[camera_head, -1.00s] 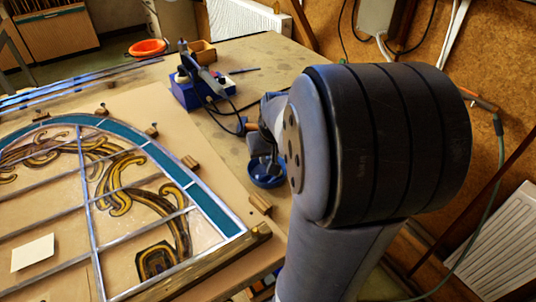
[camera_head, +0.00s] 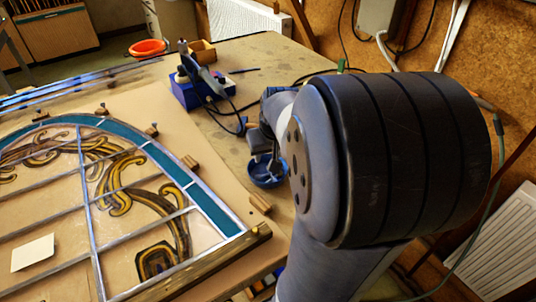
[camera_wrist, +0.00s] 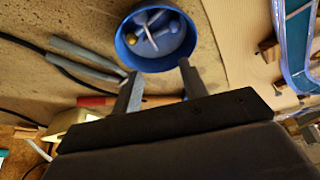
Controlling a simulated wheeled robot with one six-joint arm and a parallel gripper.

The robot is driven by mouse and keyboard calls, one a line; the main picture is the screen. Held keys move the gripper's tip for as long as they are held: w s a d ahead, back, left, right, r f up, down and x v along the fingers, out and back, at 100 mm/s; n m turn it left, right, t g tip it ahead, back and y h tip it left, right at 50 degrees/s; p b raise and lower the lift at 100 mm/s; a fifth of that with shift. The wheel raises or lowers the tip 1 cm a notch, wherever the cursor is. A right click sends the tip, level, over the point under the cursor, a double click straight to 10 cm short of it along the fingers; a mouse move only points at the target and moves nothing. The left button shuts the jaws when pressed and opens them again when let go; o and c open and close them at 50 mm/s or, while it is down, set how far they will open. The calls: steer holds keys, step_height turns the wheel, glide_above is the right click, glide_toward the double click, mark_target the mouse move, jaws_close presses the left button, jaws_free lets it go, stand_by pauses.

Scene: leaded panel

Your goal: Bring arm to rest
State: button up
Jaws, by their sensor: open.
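My gripper (camera_wrist: 157,82) is open in the wrist view, its two fingers apart with nothing between them. A blue round dish (camera_wrist: 157,62) with small items inside lies just beyond the fingertips in that view. In the head view my arm's large joint fills the right side and hides most of the gripper. The blue dish (camera_head: 268,180) shows beside the arm on the table, partly covered by a dark part of my wrist.
The leaded panel (camera_head: 88,200) lies on a board at left, with wooden blocks around its edge and a white card on it. A blue soldering station (camera_head: 203,92) with an iron and cable stands behind. An orange bowl (camera_head: 147,49) sits at the back.

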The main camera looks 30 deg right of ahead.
steer(key=d+v, duration=0.1)
steer(key=v, duration=0.8)
steer(key=shift+a, duration=0.5)
steer(key=shift+s, duration=0.1)
steer(key=x, duration=1)
steer(key=shift+f, duration=0.15)
steer(key=shift+w, duration=0.25)
steer(key=shift+r, duration=0.2)
steer(key=shift+a, duration=0.1)
